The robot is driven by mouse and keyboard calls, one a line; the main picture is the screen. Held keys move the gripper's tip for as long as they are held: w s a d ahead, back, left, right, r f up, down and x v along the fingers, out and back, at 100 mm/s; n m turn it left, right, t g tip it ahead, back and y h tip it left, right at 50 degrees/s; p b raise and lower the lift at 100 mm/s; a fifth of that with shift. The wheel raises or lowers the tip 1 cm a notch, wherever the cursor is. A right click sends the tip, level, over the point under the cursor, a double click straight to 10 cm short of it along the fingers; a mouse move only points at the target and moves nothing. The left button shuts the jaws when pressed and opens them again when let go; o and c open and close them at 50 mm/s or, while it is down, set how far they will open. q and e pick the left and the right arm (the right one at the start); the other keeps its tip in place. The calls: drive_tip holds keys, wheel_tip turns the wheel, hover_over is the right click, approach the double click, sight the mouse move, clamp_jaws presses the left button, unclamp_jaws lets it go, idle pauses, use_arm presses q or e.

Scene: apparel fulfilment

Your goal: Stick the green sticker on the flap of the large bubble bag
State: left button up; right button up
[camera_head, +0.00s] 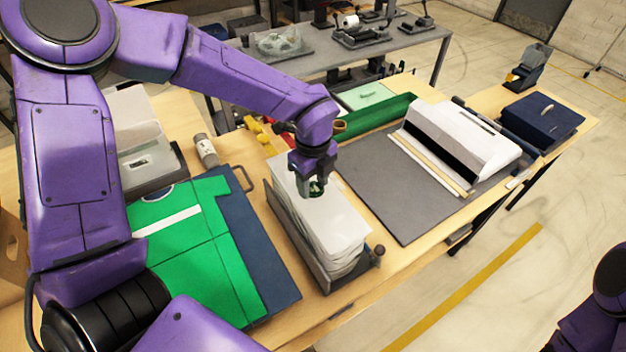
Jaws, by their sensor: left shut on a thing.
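My left gripper (316,188) reaches in from the upper left and points down over a stack of white bags (335,228) in a grey holder (283,222). It is shut on a small dark green piece, which looks like the green sticker (317,186); the fingers hide most of it. I cannot tell whether it touches the top bag. The stack looks like the bubble bags, but I cannot make out a flap or which bag is the large one. Only purple links of my right arm show at the lower right; its gripper is out of view.
A folded green shirt (205,250) lies on a dark blue board left of the stack. Right of it are a grey mat (385,190), a white machine (460,140) and a navy folded item (543,117). The mat's front is clear.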

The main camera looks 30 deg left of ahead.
sight(313, 188)
use_arm(q)
drive_tip(key=shift+f, duration=0.15)
idle(0.6)
drive_tip(key=o, duration=1.1)
drive_tip(key=shift+o, duration=0.2)
wheel_tip(313, 188, up, 9)
drive_tip(key=p, duration=0.6)
